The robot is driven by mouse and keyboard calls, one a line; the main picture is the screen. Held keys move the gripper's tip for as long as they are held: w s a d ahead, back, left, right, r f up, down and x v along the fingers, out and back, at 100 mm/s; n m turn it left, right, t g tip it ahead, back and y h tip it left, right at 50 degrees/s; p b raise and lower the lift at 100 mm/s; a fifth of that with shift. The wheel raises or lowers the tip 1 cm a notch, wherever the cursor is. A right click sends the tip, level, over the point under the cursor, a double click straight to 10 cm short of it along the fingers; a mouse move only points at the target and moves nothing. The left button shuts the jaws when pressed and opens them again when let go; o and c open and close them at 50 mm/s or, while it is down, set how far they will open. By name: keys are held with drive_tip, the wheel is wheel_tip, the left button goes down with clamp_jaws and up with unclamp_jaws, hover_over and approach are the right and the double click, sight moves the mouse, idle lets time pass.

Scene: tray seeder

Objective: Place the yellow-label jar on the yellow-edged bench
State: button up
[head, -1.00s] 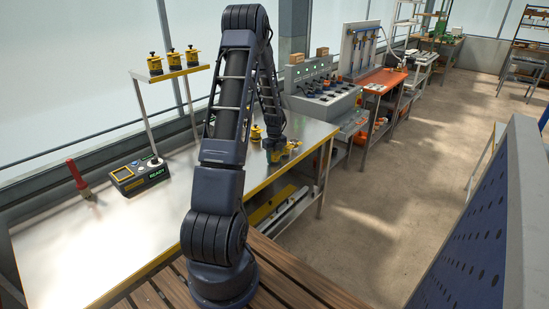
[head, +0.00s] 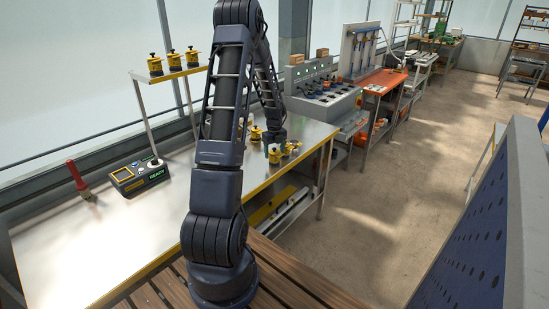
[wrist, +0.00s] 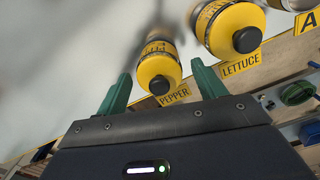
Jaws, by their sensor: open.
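The yellow-edged bench (head: 135,220) has a pale metal top and a yellow front edge. A yellow jar with a black top knob (head: 275,157) stands upright near its front right edge, just below my gripper (head: 275,139). In the wrist view my gripper (wrist: 161,80) has its green fingers spread, with a yellow jar (wrist: 158,66) showing beyond and between them, near the PEPPER placard. Another yellow jar (wrist: 228,27) is beside it, near the LETTUCE placard. The fingers appear clear of both jars. Which jar the task means is unclear, since several look alike.
More yellow jars (head: 256,133) stand around my gripper on the bench. Several jars (head: 174,60) stand on a raised shelf. A control box reading READY (head: 140,177) and a red-handled tool (head: 79,178) are at left. The bench's front left is clear.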

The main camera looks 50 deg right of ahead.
wheel_tip(320, 180, up, 8)
drive_tip(key=shift+r, duration=0.15)
drive_tip(key=w+a+r+n+t, duration=0.1)
drive_tip(key=w+a+r+n, duration=0.2)
drive_tip(key=a+r+n, duration=0.5)
drive_tip(key=w+a+r+n, duration=0.4)
drive_tip(key=a+r, duration=0.1)
drive_tip(key=a, duration=0.8)
drive_tip(key=w+a+r+n+t, duration=0.1)
drive_tip(key=w+a+r+n, duration=0.2)
drive_tip(key=a+r+n, duration=0.5)
drive_tip(key=s+a+r+n+t, duration=0.15)
drive_tip(key=a+n, duration=0.25)
drive_tip(key=a, duration=0.4)
drive_tip(key=s+a+r+n, duration=0.2)
drive_tip(key=s+a+n, duration=0.1)
drive_tip(key=a, duration=0.6)
drive_tip(key=s+a+n+t, duration=0.1)
drive_tip(key=s+a+n, duration=1)
drive_tip(key=a+n, duration=0.1)
drive_tip(key=shift+s+n, duration=0.3)
